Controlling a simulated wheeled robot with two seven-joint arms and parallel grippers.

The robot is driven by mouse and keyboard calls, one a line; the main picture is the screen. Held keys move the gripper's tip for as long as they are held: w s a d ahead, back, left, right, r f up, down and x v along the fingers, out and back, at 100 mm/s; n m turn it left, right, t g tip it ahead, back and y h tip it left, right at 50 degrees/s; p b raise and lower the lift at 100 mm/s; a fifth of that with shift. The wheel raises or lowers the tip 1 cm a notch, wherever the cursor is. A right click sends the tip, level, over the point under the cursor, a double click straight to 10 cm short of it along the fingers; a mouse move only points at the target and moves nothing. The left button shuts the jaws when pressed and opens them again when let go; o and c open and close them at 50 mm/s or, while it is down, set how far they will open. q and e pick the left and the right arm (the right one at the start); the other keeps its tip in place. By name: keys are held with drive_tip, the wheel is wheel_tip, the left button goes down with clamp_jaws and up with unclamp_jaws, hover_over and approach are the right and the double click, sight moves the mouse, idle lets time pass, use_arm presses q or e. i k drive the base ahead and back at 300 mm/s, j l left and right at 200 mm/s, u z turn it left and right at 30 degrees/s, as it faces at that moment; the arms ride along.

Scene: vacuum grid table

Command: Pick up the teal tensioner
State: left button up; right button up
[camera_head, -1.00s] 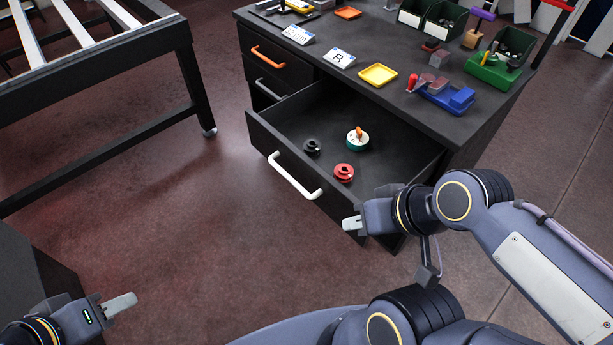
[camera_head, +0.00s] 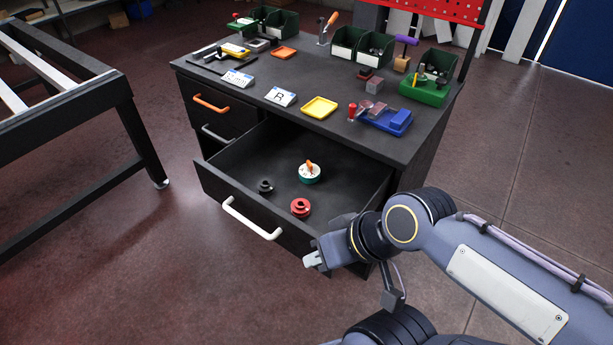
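The teal tensioner (camera_head: 309,173) lies in the open bottom drawer (camera_head: 345,172), towards its back. It is round with a teal side, a white top and an orange piece on it. A red part (camera_head: 300,207) and a smaller black part (camera_head: 265,187) lie nearer the drawer front. My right gripper (camera_head: 313,261) is outside the drawer, just beyond its front right corner and apart from the tensioner. I see its fingertips end-on and cannot tell if they are parted. My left gripper is out of view.
The white handle (camera_head: 250,219) fronts the open drawer. The dark tabletop (camera_head: 330,80) above holds a yellow tray (camera_head: 320,107), a blue fixture (camera_head: 388,119) and green bins (camera_head: 358,45). A dark frame (camera_head: 75,130) stands at left. Floor between it and the drawer is clear.

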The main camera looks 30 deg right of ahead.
sight(305, 178)
drive_tip(key=i+j+z, duration=0.15)
drive_tip(key=i+z, duration=0.2)
drive_tip(key=i+j+z, duration=0.35)
drive_tip(key=i+l, duration=0.05)
